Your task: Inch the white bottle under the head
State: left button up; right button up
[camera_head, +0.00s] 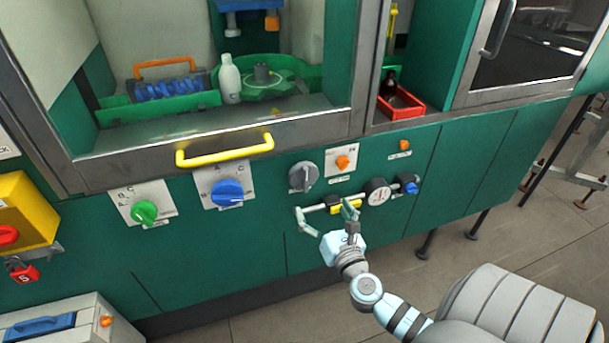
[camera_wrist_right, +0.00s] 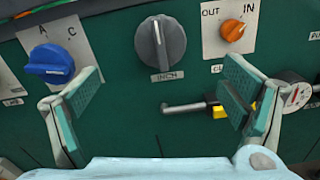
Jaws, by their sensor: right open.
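The white bottle (camera_head: 229,79) stands upright inside the machine, at the left edge of a round green table (camera_head: 284,82). The head (camera_head: 247,6) is a blue fixture hanging above, to the right of the bottle. A grey knob (camera_head: 303,177) is on the green front panel; in the right wrist view the grey knob (camera_wrist_right: 162,43) has the label INCH under it. My right gripper (camera_head: 325,213) is open and empty in front of the panel, below the grey knob. In the wrist view its fingers (camera_wrist_right: 158,104) are spread wide, with the knob above and between them. My left gripper is not in view.
A blue knob (camera_head: 228,193), a green knob (camera_head: 145,212) and an orange knob (camera_head: 343,162) share the panel. A yellow handle (camera_head: 225,150) sticks out above. A pipe with a gauge (camera_head: 377,191) and yellow valve is close to my right gripper.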

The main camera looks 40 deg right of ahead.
aim_at(307, 181)
jog(key=b+x, duration=0.1)
jog(key=x, duration=1.2)
jog(key=shift+w+d+f, duration=0.1)
jog(key=shift+w+f, duration=0.05)
jog(key=c, duration=1.1)
